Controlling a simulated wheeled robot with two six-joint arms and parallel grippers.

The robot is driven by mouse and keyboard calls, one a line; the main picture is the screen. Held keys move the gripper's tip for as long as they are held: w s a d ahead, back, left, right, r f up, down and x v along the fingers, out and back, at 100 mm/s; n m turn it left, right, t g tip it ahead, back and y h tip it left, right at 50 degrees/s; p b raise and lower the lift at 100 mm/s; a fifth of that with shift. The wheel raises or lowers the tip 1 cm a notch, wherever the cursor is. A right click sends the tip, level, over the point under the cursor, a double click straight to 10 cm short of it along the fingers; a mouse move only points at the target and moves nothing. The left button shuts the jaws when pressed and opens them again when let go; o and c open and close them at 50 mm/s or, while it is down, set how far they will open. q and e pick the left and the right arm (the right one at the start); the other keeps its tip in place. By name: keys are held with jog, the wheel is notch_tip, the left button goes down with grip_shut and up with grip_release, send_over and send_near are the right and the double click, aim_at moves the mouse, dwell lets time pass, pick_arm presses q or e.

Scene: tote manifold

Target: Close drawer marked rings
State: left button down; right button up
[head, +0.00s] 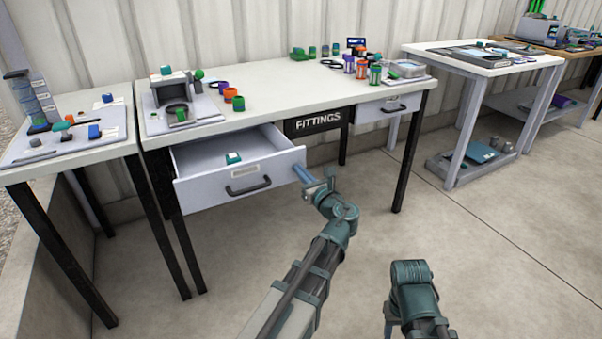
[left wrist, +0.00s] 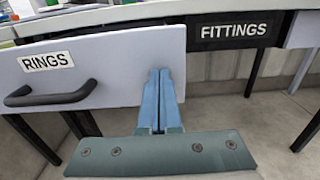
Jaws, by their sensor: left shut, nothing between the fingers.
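The drawer marked RINGS (left wrist: 110,72) stands pulled out from the left side of the white table. Its label (left wrist: 47,61) and dark bar handle (left wrist: 50,95) show in the left wrist view. In the head view the open drawer (head: 212,193) holds a small teal and white item (head: 233,158). My left gripper (head: 303,172) is at the right end of the drawer front. Its blue fingers (left wrist: 160,90) are shut and empty, in front of the panel near its right edge; I cannot tell whether they touch it. My right arm shows at the lower right, its fingers out of sight.
A FITTINGS sign (head: 318,122) hangs under the table (head: 260,92), right of the drawer. A second, shut drawer (head: 388,107) is further right. Black table legs (head: 408,160) stand below. Side tables are at left and right. The floor in front is clear.

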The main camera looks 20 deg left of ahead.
aim_at(270, 147)
pick_arm(q)
jog(key=x, duration=2.2)
jog(key=shift+a, duration=0.1)
jog(key=shift+w+a, duration=0.2)
jog(key=shift+w+r, duration=0.1)
jog(key=shift+r, duration=0.05)
jog(key=v, duration=1.5)
pick_arm(e)
jog(key=shift+d, duration=0.6)
pick_arm(q)
jog(key=shift+f, duration=0.2)
